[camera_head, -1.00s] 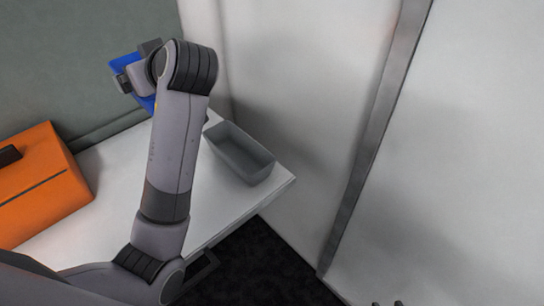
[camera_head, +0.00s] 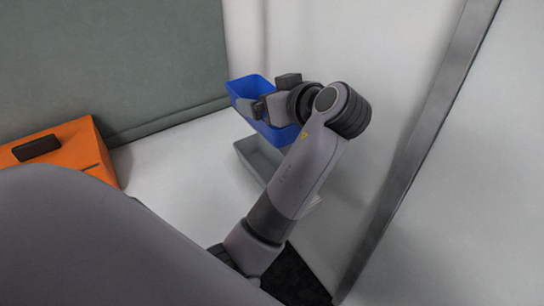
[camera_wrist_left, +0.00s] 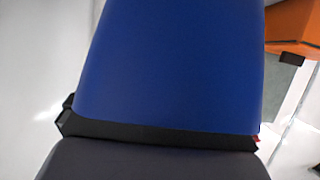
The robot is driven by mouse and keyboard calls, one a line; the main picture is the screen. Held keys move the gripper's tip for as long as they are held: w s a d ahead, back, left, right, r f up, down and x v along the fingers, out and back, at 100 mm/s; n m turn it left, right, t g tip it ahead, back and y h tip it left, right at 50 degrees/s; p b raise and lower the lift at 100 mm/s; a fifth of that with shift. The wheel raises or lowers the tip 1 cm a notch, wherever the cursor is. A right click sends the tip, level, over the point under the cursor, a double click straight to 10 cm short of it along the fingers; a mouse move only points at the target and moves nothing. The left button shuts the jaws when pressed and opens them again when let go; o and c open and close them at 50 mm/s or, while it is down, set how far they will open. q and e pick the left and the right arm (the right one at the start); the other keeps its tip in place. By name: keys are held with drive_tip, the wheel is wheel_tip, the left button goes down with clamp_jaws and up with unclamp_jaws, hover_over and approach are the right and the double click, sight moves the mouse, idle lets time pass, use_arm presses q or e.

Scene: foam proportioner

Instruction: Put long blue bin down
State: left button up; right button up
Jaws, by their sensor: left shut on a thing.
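The long blue bin (camera_head: 246,88) is in the head view, held up above the white table. My left gripper (camera_head: 262,107) is shut on its near side. In the left wrist view the blue bin (camera_wrist_left: 172,65) fills the middle of the picture, close to the camera, with the dark gripper (camera_wrist_left: 160,134) across its lower edge. In the head view the bin appears over the grey bin, hiding part of it; I cannot tell the height between them. My right gripper is not in view.
A grey bin (camera_head: 250,158) stands on the white table (camera_head: 180,160) by the wall. An orange case (camera_head: 75,135) with a dark handle stands at the left. The table between them is clear. A white wall (camera_head: 390,60) is close on the right.

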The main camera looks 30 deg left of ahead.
use_arm(q)
wheel_tip(320, 180, down, 14)
idle(0.4)
drive_tip(key=shift+f, duration=0.1)
drive_tip(key=shift+f, duration=0.15)
drive_tip(key=o, duration=0.7)
drive_tip(key=shift+o, duration=0.2)
